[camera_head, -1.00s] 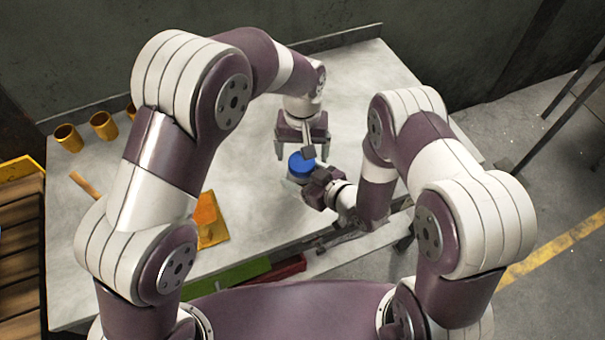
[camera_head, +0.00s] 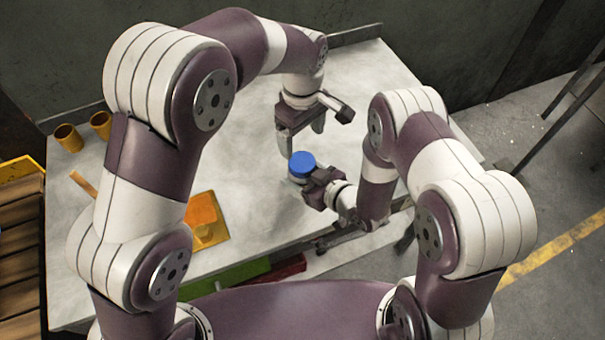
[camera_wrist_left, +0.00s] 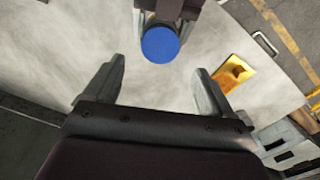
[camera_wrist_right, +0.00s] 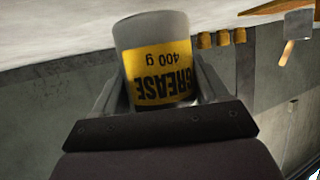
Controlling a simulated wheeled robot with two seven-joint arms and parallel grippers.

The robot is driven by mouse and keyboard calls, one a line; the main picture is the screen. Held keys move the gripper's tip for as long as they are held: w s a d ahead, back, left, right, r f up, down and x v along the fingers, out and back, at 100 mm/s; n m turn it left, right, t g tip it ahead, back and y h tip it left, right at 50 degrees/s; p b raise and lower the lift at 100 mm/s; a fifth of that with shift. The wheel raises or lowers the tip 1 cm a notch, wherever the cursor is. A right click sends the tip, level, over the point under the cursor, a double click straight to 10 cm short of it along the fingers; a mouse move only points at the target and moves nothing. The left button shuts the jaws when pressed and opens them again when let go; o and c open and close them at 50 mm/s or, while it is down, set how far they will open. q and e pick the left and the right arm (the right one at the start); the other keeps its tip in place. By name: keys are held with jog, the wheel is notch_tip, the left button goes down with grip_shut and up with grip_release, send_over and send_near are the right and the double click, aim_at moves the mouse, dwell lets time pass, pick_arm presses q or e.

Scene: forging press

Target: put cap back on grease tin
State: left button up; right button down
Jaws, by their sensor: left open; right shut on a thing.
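The blue cap (camera_head: 302,161) sits on top of the grease tin (camera_head: 296,179), and the cap also shows in the left wrist view (camera_wrist_left: 160,44). Whether it is fully seated cannot be told. My right gripper (camera_head: 317,188) is shut around the tin's side. In the right wrist view the tin (camera_wrist_right: 160,72) shows its yellow "GREASE 400 g" label upside down, between the fingers; its cap end is hidden. My left gripper (camera_head: 305,142) is open and empty, apart from the cap, above and behind it. Its spread fingers (camera_wrist_left: 158,68) show in the left wrist view.
Orange-yellow cups (camera_head: 84,132) stand at the table's back left. A yellow-orange plate (camera_head: 206,220) lies left of the tin. Green (camera_head: 240,273) and red (camera_head: 287,268) items lie at the front edge. The table (camera_head: 245,165) around the tin is largely clear.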

aim_at(302, 161)
pick_arm(q)
jog(key=shift+f, duration=4.05)
jog(key=c, duration=1.1)
jog(key=m, duration=0.9)
jog(key=shift+m, duration=0.4)
